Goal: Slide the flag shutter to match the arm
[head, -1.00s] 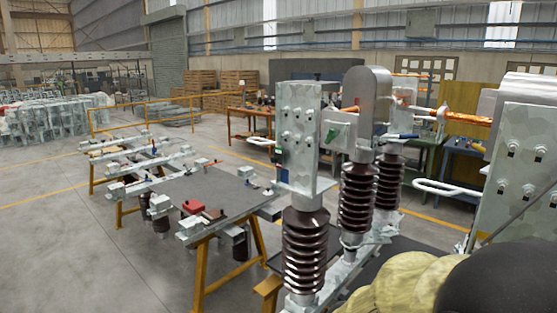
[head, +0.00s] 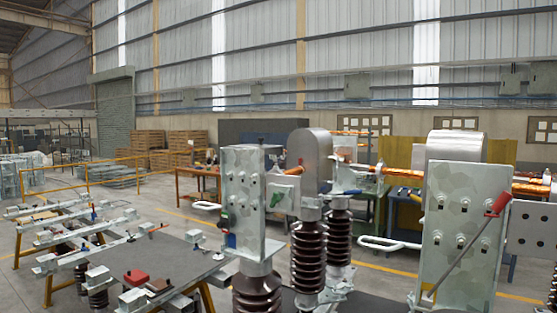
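A pale plate with a green mark (head: 284,197), possibly the flag shutter, sits beside the left grey metal housing (head: 242,190). The mark is too small to read. A copper-coloured arm (head: 396,174) runs across behind the housings, from the rounded metal cover (head: 311,150) towards the right; parts of it are hidden by the second rounded cover (head: 452,148) and the right housing (head: 462,225). A red-handled lever (head: 497,203) slants across the right housing's face. My gripper is not in view.
Brown ribbed insulators (head: 309,255) stand under the left unit. A grey-topped workbench (head: 180,262) with small parts is at lower left.

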